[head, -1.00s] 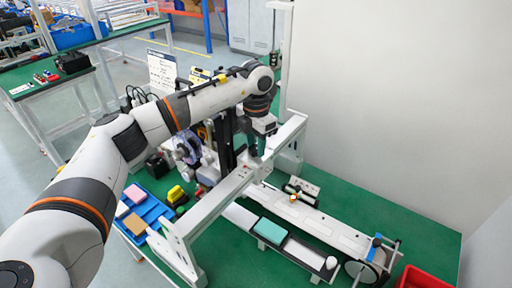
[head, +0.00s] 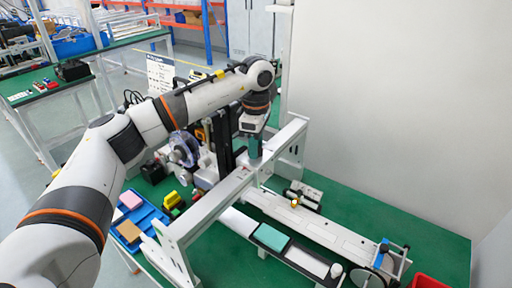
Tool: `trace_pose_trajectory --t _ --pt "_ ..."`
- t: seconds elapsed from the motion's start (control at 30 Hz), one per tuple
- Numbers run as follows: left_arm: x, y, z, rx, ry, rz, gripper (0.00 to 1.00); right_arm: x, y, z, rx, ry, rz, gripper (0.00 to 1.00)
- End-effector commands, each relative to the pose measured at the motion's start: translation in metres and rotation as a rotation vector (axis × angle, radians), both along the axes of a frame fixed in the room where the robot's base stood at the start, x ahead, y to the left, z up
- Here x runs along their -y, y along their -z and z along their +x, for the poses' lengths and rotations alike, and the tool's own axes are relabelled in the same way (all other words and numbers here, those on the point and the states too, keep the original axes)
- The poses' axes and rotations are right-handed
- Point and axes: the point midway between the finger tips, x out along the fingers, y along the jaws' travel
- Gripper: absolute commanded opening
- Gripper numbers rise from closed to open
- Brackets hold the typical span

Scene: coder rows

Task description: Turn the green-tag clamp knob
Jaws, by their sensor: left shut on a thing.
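My left gripper (head: 254,148) points down at the far part of the white crossbeam (head: 225,192). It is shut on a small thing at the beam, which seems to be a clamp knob. The fingers and wrist hide most of that knob, and I cannot make out a green tag on it. A small red mark shows on the beam just below the fingers. My right gripper is not in view.
A white conveyor (head: 320,228) runs to the lower right, with a teal block (head: 271,237) beside it. A blue tray (head: 140,224) with pink and tan blocks is at left. A red bin (head: 430,282) is at lower right. Bare green table lies at right.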

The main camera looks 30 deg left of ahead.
Motion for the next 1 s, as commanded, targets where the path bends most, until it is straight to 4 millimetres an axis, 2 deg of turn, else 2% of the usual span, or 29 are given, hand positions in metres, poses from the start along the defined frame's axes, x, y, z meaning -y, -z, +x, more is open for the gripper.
trace_pose_trajectory --t 0.5,1.0 --pt "-0.001 -0.003 0.001 0.008 0.442 0.000 0.12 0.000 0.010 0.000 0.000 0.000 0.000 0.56" --pt "-0.001 -0.004 0.001 0.009 0.627 -0.001 0.12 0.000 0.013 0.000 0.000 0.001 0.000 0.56"
